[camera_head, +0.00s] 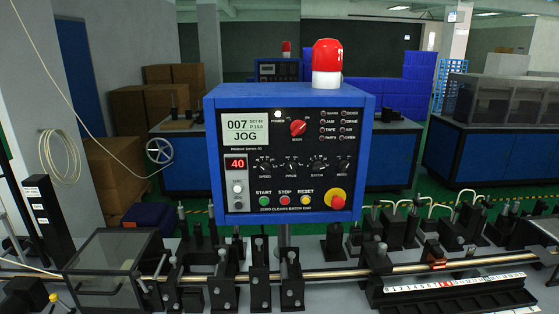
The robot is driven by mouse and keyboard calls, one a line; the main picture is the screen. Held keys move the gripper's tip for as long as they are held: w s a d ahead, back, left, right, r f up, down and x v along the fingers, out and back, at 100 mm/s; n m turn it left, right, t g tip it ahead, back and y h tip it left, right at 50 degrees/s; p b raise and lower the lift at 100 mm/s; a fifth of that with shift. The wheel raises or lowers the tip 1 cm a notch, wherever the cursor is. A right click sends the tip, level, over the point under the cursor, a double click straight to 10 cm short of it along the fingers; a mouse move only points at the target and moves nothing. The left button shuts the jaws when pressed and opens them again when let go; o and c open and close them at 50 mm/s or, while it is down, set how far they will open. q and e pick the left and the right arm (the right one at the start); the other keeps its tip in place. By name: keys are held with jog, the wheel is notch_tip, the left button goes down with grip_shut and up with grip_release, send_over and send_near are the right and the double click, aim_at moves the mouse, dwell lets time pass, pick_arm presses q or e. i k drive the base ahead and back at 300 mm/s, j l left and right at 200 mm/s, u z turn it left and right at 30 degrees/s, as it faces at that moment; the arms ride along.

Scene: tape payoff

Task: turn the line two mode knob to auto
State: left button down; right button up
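A blue control box (359,130) stands on a post at the centre, its dark panel facing me. Its screen (245,132) reads 007 and JOG. Several black knobs sit in a row across the middle of the panel. The rightmost knob (343,163) has a label below it that seems to read MODE; its pointer direction is too small to tell. A second, smaller blue control box (279,70) stands behind, with its details too small to read. I cannot tell from any label which box is line two. Neither of my grippers is in view.
A red main switch (298,128) and a red emergency button on yellow (336,198) share the panel. A red beacon (327,56) tops the box. A rail (330,273) with black fixtures runs below. A clear-sided bin (115,265) stands left.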

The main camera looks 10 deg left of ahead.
aim_at(344, 165)
jog(key=l+z, duration=0.25)
jog(key=z, duration=0.15)
jog(key=i+l+z, duration=0.1)
jog(key=z, duration=0.25)
jog(key=l, duration=0.15)
